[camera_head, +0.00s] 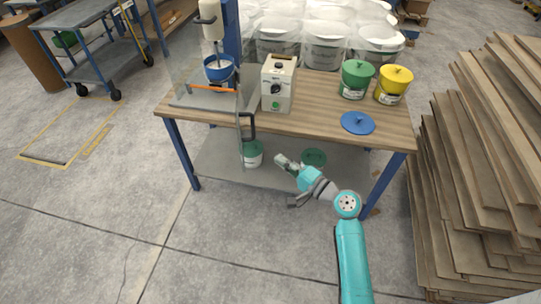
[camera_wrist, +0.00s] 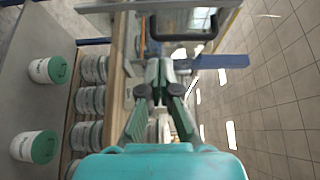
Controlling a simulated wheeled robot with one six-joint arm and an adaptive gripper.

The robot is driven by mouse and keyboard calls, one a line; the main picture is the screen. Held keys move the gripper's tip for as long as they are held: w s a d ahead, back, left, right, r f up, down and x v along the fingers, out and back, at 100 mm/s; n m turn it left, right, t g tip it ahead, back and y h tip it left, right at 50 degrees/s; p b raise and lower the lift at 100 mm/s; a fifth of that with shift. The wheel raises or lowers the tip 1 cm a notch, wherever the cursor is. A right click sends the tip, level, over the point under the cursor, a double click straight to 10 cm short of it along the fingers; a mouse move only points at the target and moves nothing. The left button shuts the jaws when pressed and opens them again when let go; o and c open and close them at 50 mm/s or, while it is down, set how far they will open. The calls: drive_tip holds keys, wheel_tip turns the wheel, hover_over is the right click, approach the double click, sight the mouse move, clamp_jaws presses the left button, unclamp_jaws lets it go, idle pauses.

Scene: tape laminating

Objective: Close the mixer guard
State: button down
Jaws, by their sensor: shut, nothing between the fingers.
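The mixer (camera_head: 211,30) stands at the back left of the table, with a blue bowl (camera_head: 219,70) under its head. The clear mixer guard (camera_head: 240,140) appears swung open, its panel reaching out over the table's front edge. Its dark handle (camera_head: 250,127) faces right. The handle also shows at the top of the wrist view (camera_wrist: 183,35), ahead of my fingers. My gripper (camera_head: 281,160) is shut and empty, in front of the table, to the right of and below the handle, apart from it. Its closed fingers show in the wrist view (camera_wrist: 160,70).
A white control box (camera_head: 278,84) stands right of the mixer. A green bucket (camera_head: 356,80), a yellow bucket (camera_head: 393,85) and a blue lid (camera_head: 358,123) are on the table's right. Buckets sit on the lower shelf (camera_head: 220,160). Stacked boards (camera_head: 490,170) stand at right. Floor left of my arm is clear.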

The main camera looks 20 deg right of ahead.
drive_tip(key=w+a, duration=0.7)
drive_tip(key=w, duration=0.2)
drive_tip(key=shift+w, duration=0.15)
drive_tip(key=shift+a, duration=0.2)
